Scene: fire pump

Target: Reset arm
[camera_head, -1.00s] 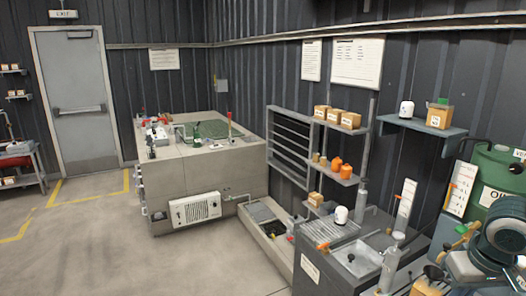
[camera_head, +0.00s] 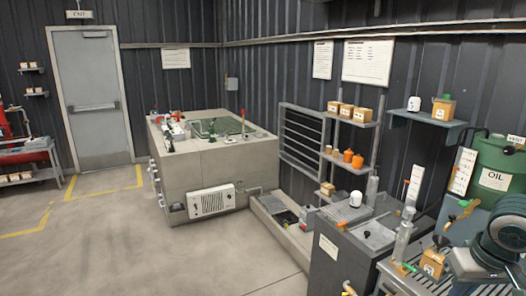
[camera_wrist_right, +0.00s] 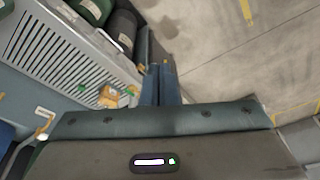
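My right arm shows at the lower right edge of the head view as dark rounded links; its gripper cannot be made out there. In the right wrist view my right gripper (camera_wrist_right: 161,86) points away from the camera, its two bluish fingers side by side with no visible gap and nothing seen between them. It is beside a slatted bench top (camera_wrist_right: 75,50). A small orange-tan box (camera_wrist_right: 112,96) lies left of the fingers. My left arm and gripper are not in view.
A concrete block (camera_head: 215,165) stands farther back. Open floor (camera_head: 130,250) lies at left.

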